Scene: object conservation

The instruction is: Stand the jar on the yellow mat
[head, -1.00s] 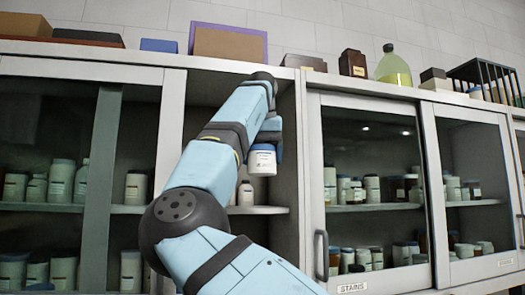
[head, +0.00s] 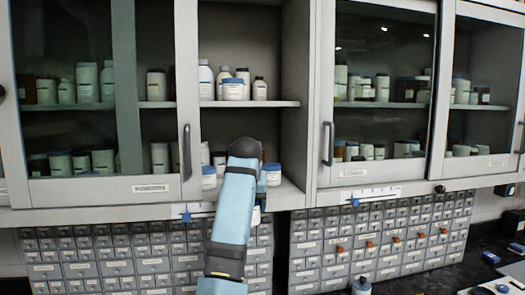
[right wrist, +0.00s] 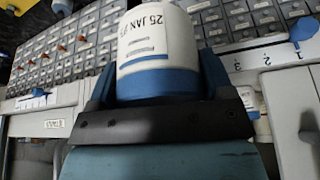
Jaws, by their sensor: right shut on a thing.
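The white jar with a blue lid (right wrist: 157,45) fills the middle of the right wrist view, with a label reading "25 JAN". My right gripper (right wrist: 157,82) is shut on it at the lid. In the head view my right arm reaches up from the bottom, and only a sliver of the held jar (head: 256,216) shows beside it, in front of the drawers. The rest of it is hidden by the arm. My left gripper is not in view.
Above stands an open cabinet with several white jars (head: 233,90) on its shelf (head: 250,104). A blue-lidded jar (head: 272,174) stands on the cabinet floor, close to my arm. Small drawers (head: 340,245) run below. A dark counter (head: 440,283) shows at lower right.

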